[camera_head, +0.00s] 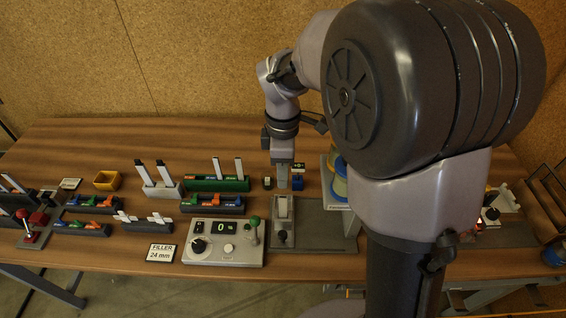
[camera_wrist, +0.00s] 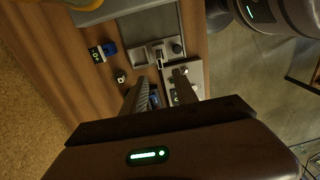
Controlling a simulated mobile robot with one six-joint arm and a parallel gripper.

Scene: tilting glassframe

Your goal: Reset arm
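My arm reaches over the wooden table (camera_head: 130,135) from the right of the head view and bends down at its far end. My gripper (camera_head: 281,180) points down above a grey fixture (camera_head: 283,208) with a pale block and a dark knob. In the wrist view my gripper (camera_wrist: 161,77) has its two fingers apart. Nothing shows held between them. The fixture also shows past the fingertips in the wrist view (camera_wrist: 158,52). I cannot tell exactly how high the fingertips are above it.
A control box (camera_head: 224,242) with a "0" display and green-knobbed lever stands left of the fixture. A cork wall (camera_head: 200,60) stands behind.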

